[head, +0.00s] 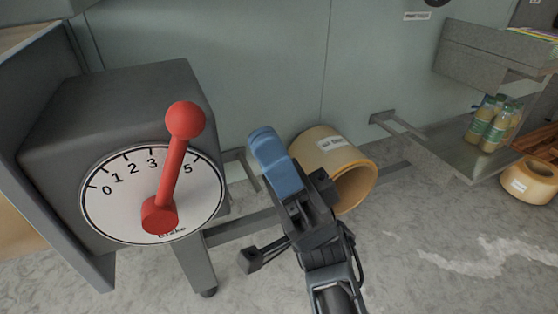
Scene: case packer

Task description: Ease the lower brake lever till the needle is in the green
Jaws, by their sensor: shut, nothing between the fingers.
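A red brake lever (174,165) with a round red knob (185,120) stands on a white dial (110,205) marked from 0 to 5 and labelled Brake. The lever points up and slightly right, between the 3 and the 5, covering the mark there. The dial is on the front of a dark grey box (110,100). My gripper (268,150) is to the right of the lever, apart from it, with its blue fingers together and nothing held. No needle gauge or green zone shows, and no second lever.
An orange-yellow roll (350,178) lies behind my gripper, and another (530,182) is at the far right. Bottles (492,123) stand on a grey shelf (455,150). A metal leg (193,262) stands below the box. Pale patches mark the floor.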

